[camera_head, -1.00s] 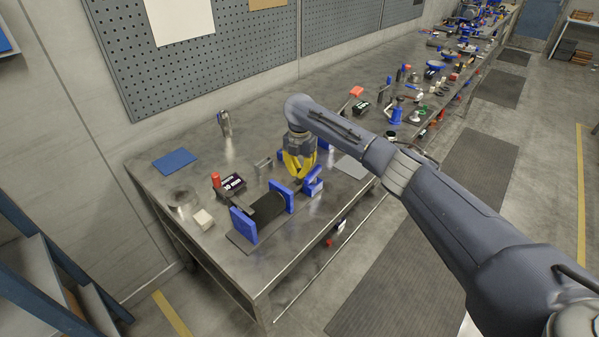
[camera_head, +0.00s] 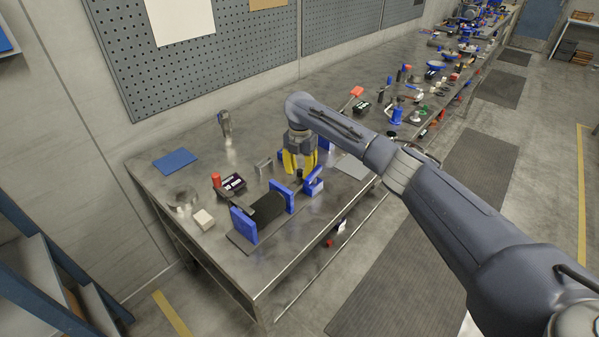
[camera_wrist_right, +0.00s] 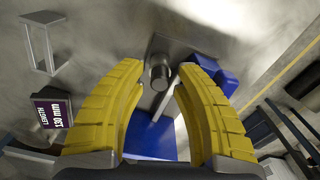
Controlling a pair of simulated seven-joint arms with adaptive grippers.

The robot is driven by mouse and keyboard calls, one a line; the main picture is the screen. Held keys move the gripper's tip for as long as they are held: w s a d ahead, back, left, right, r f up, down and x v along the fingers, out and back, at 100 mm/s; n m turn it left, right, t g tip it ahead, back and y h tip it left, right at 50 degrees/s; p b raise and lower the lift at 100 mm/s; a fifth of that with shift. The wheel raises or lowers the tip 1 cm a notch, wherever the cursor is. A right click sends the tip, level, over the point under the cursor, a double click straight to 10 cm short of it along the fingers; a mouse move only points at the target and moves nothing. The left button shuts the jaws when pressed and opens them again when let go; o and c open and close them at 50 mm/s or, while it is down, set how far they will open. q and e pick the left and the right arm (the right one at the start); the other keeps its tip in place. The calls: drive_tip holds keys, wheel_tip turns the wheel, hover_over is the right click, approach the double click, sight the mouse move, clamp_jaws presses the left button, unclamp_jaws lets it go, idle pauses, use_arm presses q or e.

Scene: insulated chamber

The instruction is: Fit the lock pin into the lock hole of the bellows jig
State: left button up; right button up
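The bellows jig has blue upright plates (camera_head: 243,226) with dark bellows (camera_head: 266,208) between them on a grey base. My right gripper (camera_head: 300,169) is open above the jig's right end. A dark knob, apparently the top of the lock pin (camera_head: 299,174), stands just below the fingertips. In the right wrist view the round dark pin (camera_wrist_right: 159,72) shows between the two spread yellow fingers of the right gripper (camera_wrist_right: 162,67), apart from both. Blue jig parts (camera_wrist_right: 152,138) lie beside it. The lock hole is hidden, so how deep the pin sits cannot be told.
A black length display (camera_head: 231,186) with a red cylinder (camera_head: 216,179), a pale block (camera_head: 204,219), a grey bracket (camera_head: 263,166) and a blue mat (camera_head: 175,161) are on the metal bench (camera_head: 150,178). Many tools crowd its far right. A pegboard stands behind.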

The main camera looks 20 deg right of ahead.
sight(300, 170)
wheel_tip(300, 170, up, 11)
drive_tip(key=shift+r, duration=0.2)
idle(0.3)
